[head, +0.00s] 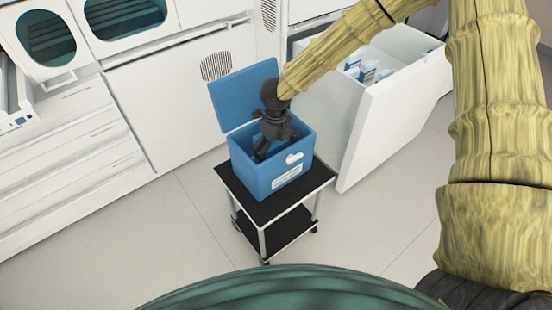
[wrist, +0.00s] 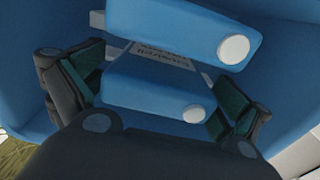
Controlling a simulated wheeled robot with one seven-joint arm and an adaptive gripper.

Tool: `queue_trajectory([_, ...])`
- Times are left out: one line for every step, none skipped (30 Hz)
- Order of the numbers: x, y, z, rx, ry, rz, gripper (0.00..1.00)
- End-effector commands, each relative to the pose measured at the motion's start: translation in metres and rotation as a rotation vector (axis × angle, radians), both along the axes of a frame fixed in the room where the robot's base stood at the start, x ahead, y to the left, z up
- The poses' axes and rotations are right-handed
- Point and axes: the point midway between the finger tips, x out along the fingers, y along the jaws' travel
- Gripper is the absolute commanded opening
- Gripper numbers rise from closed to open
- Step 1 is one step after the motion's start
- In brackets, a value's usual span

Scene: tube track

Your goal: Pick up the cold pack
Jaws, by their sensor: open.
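A blue box (head: 262,178) with its lid (head: 240,97) raised stands on a small cart. My gripper (head: 264,148) points down into its opening. In the wrist view, a blue cold pack (wrist: 150,88) with a round white cap and a printed label lies between the spread fingers of my gripper (wrist: 158,92), one on each side. Contact with either finger is not clear. A second blue pack (wrist: 185,28) with a white cap lies just beyond it. In the head view, my gripper and the box walls hide the packs.
The cart has a black top (head: 316,178) and a lower shelf (head: 281,232). An open white chest or drawer (head: 372,125) with blue and white items stands close on the right. White cabinets (head: 180,90) line the back. Floor in front and left is clear.

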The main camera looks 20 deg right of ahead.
Motion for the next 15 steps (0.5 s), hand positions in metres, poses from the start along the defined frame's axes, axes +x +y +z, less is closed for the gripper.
queue_trajectory([0.0, -0.0001, -0.0058, -0.001, 0.0, 0.0, 1.0])
queue_trajectory([0.0002, 0.0001, -0.0077, 0.0, 0.0, 0.0, 1.0])
queue_trajectory([0.0003, 0.0001, -0.0094, 0.0, -0.001, 0.0, 1.0])
queue_trajectory([0.0002, 0.0001, -0.0101, 0.0, -0.001, 0.0, 1.0])
queue_trajectory([0.0003, 0.0, -0.0103, 0.0, -0.001, -0.001, 1.0])
queue_trajectory([0.0003, 0.0, -0.0102, 0.0, -0.001, -0.001, 1.0])
queue_trajectory([0.0002, 0.0, -0.0101, 0.0, -0.001, -0.001, 1.0])
queue_trajectory([0.0002, 0.0, -0.01, 0.001, -0.001, -0.001, 1.0])
queue_trajectory([0.0002, 0.0, -0.01, 0.001, -0.001, -0.001, 1.0])
queue_trajectory([0.0001, -0.0001, -0.01, 0.001, -0.001, -0.001, 0.98])
queue_trajectory([0.0001, -0.0001, -0.01, 0.001, -0.001, -0.001, 0.93])
queue_trajectory([0.0001, 0.0, -0.01, 0.001, -0.001, -0.001, 0.85])
queue_trajectory([0.0, -0.0001, -0.01, 0.001, -0.001, -0.001, 0.8])
queue_trajectory([0.0, -0.0001, -0.01, 0.001, -0.001, -0.001, 0.74])
queue_trajectory([0.0, -0.0001, -0.01, 0.001, -0.001, -0.001, 0.67])
